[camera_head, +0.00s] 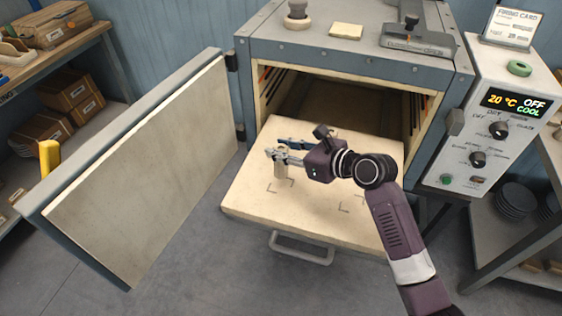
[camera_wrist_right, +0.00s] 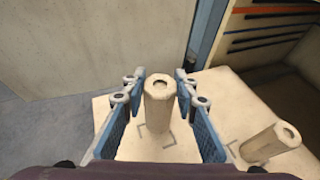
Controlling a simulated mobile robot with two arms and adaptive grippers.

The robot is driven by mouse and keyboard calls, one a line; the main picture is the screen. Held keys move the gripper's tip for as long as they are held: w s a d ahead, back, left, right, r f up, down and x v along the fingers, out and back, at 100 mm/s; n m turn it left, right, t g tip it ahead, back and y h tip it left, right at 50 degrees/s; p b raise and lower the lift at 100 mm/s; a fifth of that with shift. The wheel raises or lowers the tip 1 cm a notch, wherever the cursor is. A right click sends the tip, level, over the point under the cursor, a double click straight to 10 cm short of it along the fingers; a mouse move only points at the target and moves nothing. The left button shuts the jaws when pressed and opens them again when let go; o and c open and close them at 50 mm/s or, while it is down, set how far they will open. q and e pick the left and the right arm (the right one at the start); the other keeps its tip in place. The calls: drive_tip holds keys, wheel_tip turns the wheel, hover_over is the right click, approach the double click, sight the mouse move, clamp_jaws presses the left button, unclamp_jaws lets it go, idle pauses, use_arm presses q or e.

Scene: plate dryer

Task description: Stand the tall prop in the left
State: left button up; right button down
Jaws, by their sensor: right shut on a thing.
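My right gripper (camera_head: 279,157) is over the left part of the pulled-out kiln shelf (camera_head: 310,216). It is shut on a pale, hollow-topped prop (camera_wrist_right: 158,105), which looks upright between the fingers in the wrist view. The prop's lower part also shows under the fingers in the head view (camera_head: 282,172). It is at the left corner-bracket marks; I cannot tell whether its base touches the shelf. A second pale prop (camera_wrist_right: 270,142) stands to the right in the wrist view and is hidden in the head view. My left gripper is not in view.
The kiln door (camera_head: 140,165) stands open at the left. A handle (camera_head: 302,248) is at the shelf's front. Empty corner marks (camera_head: 352,205) lie at the shelf's right. The control panel (camera_head: 500,130) is right of the kiln.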

drive_tip(key=shift+f, duration=2.35)
drive_tip(key=c, duration=1.5)
unclamp_jaws()
drive_tip(key=shift+f, duration=0.15)
drive_tip(key=shift+c, duration=0.2)
drive_tip(key=v, duration=1.2)
drive_tip(key=shift+r+b, duration=0.2)
drive_tip(key=shift+b, duration=0.1)
